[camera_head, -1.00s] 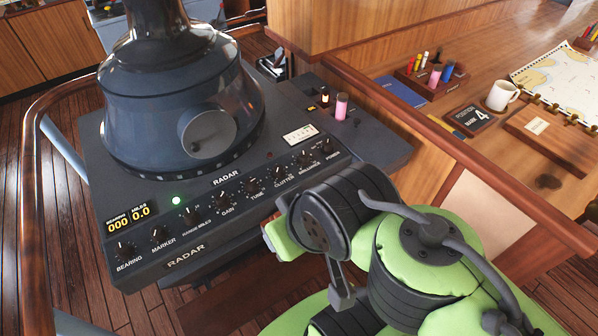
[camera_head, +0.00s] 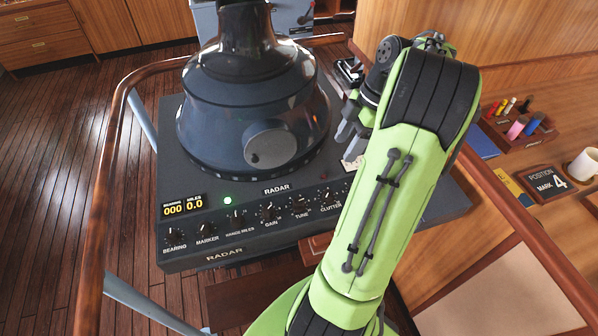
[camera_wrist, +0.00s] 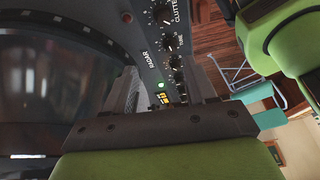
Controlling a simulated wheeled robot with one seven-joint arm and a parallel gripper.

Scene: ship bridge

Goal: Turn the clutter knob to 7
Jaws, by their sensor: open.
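The black clutter knob (camera_head: 327,197) is on the sloped front of the dark radar console (camera_head: 215,247), right of the tune knob (camera_head: 298,202). Its label shows just below it, close to my arm's left edge. Its setting is too small to read. My gripper (camera_head: 350,132) is open and empty, with its grey fingers pointing down over the console top, behind the knob row and right of the radar hood. In the wrist view the clutter knob (camera_wrist: 162,14) is at the top edge, partly beside its label.
The radar hood (camera_head: 250,110) stands close left of my gripper. My arm hides the console's right end and the knobs there. A wooden rail (camera_head: 520,235) runs along the right, before a desk with a mug (camera_head: 583,166) and a marker rack (camera_head: 515,125).

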